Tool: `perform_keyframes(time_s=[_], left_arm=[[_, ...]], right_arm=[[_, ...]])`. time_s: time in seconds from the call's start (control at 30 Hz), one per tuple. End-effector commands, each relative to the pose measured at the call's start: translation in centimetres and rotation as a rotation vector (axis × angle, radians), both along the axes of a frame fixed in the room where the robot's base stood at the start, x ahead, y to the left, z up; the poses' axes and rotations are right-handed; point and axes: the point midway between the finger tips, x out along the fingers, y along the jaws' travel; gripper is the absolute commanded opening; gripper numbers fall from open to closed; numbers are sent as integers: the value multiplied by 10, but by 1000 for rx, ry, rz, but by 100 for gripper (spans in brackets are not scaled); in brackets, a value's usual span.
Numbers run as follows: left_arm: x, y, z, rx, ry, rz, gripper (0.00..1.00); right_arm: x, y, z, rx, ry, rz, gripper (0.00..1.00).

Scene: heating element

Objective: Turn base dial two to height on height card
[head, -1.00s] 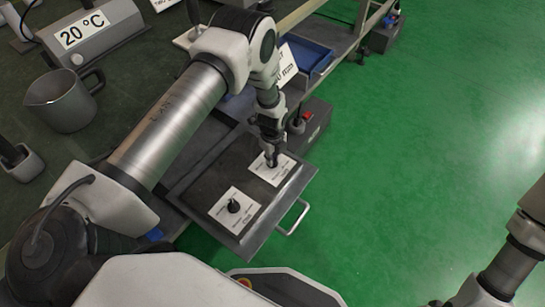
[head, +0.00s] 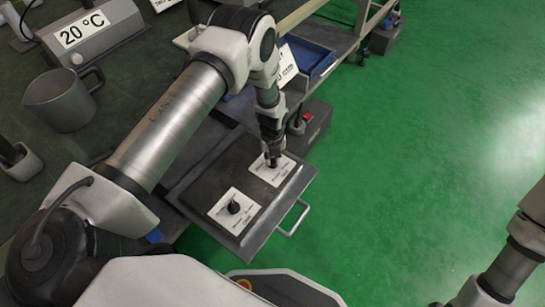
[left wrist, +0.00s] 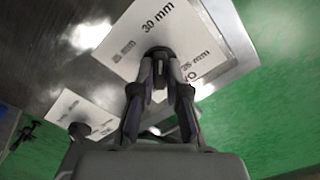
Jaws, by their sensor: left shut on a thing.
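Base dial two is a dark knob (left wrist: 158,51) on a white scale plate (left wrist: 205,35). The plate shows "30 mm" at the top and an end of a name reading "WO" in the left wrist view. My left gripper (left wrist: 160,78) is shut on this knob; its fingers hide part of the plate. In the head view the gripper (head: 272,158) reaches down to the far plate (head: 282,172). The other dial (head: 234,207) stands free on the nearer plate. The height card (head: 287,66) is partly hidden behind my left arm; only "0 mm" is readable.
The dark base plate (head: 205,175) has a metal handle (head: 296,218) on its right side. Green floor lies open to the right.

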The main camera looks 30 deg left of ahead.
Motion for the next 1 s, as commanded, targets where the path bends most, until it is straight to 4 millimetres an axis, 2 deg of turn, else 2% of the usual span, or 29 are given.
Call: perform_keyframes(time_s=[0.03,0.3,0.33,0.37,0.4,1.0], left_arm=[[-3,0,-6,1,4,-2,0],[-3,0,-6,0,4,-1,0],[-3,0,-6,0,4,-1,24],[-3,0,-6,0,4,-1,35],[-3,0,-6,0,4,-1,40],[-2,0,-2,0,3,0,40]], right_arm=[[0,0,-2,0,0,0,40],[0,0,-2,0,0,0,40],[0,0,-2,0,0,0,40],[0,0,-2,0,0,0,40],[0,0,-2,0,0,0,40],[0,0,-1,0,0,0,40]])
